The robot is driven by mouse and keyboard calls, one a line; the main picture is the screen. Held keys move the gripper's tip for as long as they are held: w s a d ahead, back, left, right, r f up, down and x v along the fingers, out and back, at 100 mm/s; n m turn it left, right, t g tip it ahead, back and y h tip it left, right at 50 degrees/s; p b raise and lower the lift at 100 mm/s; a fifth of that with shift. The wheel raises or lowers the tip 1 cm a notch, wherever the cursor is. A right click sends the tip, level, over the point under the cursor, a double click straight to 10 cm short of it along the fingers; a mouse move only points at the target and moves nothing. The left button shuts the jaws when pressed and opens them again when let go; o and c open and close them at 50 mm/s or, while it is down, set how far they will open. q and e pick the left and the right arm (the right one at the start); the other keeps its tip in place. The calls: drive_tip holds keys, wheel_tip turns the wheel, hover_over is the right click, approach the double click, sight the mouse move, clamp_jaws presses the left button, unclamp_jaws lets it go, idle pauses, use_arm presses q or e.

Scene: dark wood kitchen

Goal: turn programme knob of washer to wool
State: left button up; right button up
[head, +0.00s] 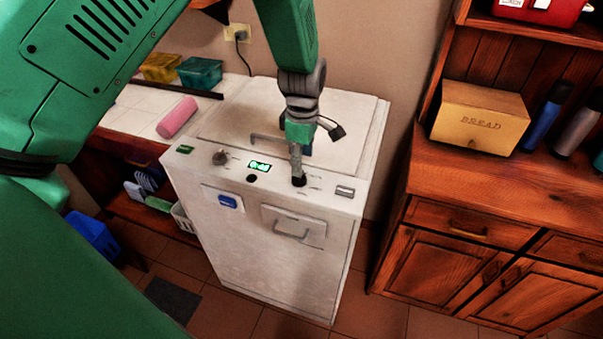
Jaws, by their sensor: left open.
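The white washer (255,245) stands in the middle of the head view, with its control panel along the top front edge. A dark round knob (299,182) sits on the right half of the panel, with small marks around it that are too small to read. I cannot read which knob is the programme knob. My left gripper (297,174) points down at the dark knob, open, with its fingertips at or just above it; contact is unclear. My right gripper is out of view.
A blue button (228,202) and a drawer handle (292,232) are on the washer's front. A pink roll (177,117) lies on the counter at left. A wooden cabinet with a bread box (479,117) stands at right. Floor shows between washer and cabinet.

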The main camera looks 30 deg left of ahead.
sight(303, 179)
use_arm(q)
wheel_tip(303, 179, down, 3)
drive_tip(key=shift+d+f, duration=0.1)
drive_tip(key=shift+d, duration=0.05)
drive_tip(key=shift+a+f, duration=0.45)
drive_tip(key=shift+f, duration=0.2)
drive_tip(key=shift+a+f, duration=0.45)
drive_tip(key=shift+f, duration=0.15)
drive_tip(key=shift+a+f, duration=0.2)
drive_tip(key=shift+a, duration=0.05)
drive_tip(key=shift+d+r, duration=0.1)
drive_tip(key=shift+d, duration=0.3)
drive_tip(key=c, duration=0.4)
drive_tip(key=shift+d+r, duration=0.1)
drive_tip(key=shift+d, duration=0.15)
drive_tip(key=c, duration=0.6)
drive_tip(key=shift+d, duration=0.2)
drive_tip(key=shift+c, duration=0.8)
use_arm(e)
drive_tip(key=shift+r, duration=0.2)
